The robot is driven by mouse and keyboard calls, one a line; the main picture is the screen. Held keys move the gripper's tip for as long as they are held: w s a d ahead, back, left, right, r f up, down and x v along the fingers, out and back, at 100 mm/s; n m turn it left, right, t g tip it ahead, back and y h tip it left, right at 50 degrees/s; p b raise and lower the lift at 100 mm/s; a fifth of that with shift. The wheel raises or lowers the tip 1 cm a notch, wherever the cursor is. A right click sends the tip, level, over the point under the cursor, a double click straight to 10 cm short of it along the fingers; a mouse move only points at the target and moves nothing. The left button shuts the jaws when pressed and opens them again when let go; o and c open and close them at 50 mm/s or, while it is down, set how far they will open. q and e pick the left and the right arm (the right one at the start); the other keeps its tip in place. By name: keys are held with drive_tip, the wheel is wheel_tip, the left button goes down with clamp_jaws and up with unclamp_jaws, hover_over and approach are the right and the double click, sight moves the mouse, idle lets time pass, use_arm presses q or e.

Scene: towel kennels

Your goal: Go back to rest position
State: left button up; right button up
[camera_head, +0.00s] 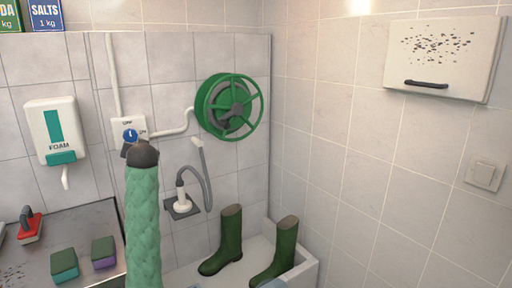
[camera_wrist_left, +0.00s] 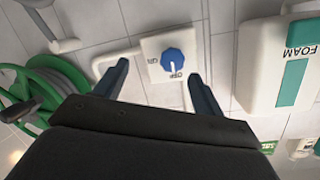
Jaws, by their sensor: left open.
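My left arm, in a green textured sleeve, rises in the head view. Its left gripper (camera_head: 128,148) is at the wall, just below a blue dial (camera_head: 130,135) on a white switch plate (camera_head: 118,127). In the left wrist view, the gripper (camera_wrist_left: 158,71) is open, with one dark finger on each side of the picture of the blue dial (camera_wrist_left: 172,61) and nothing held. The dial's white mark points to OFF. I cannot tell how far the fingertips are from the plate. My right gripper is not in view.
A foam dispenser (camera_head: 52,130) hangs left of the switch, a green hose reel (camera_head: 229,106) right of it. Brushes and sponges (camera_head: 65,265) lie on the counter (camera_head: 85,228). Green boots (camera_head: 231,235) stand in a white basin (camera_head: 305,270). A wall cabinet (camera_head: 443,55) is at right.

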use_arm(q)
drive_tip(key=s+d+f+m+g+h+p, duration=0.15)
drive_tip(key=s+d+f+h, duration=0.25)
drive_tip(key=s+d+f, duration=0.7)
drive_tip(key=s+d+f+m+g+h, duration=0.15)
drive_tip(key=s+d+f+h, duration=0.25)
drive_tip(key=s+d+f, duration=0.7)
drive_tip(key=s+d+f+g, duration=0.1)
drive_tip(key=s+f+g, duration=0.1)
drive_tip(key=s+f, duration=0.6)
drive_tip(key=s+d+f+g+h, duration=0.1)
drive_tip(key=s+f+g, duration=0.2)
drive_tip(key=s+f, duration=0.6)
drive_tip(key=s+d+f+g+p, duration=0.1)
drive_tip(key=s+f, duration=0.7)
drive_tip(key=s, duration=1.4)
drive_tip(key=shift+d+f+g, duration=0.2)
drive_tip(key=shift+d+g, duration=0.35)
drive_tip(key=shift+g, duration=0.65)
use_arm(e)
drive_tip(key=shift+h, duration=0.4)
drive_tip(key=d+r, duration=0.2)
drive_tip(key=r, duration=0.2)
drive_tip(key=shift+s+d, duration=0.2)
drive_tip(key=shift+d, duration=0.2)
use_arm(q)
drive_tip(key=shift+s, duration=0.1)
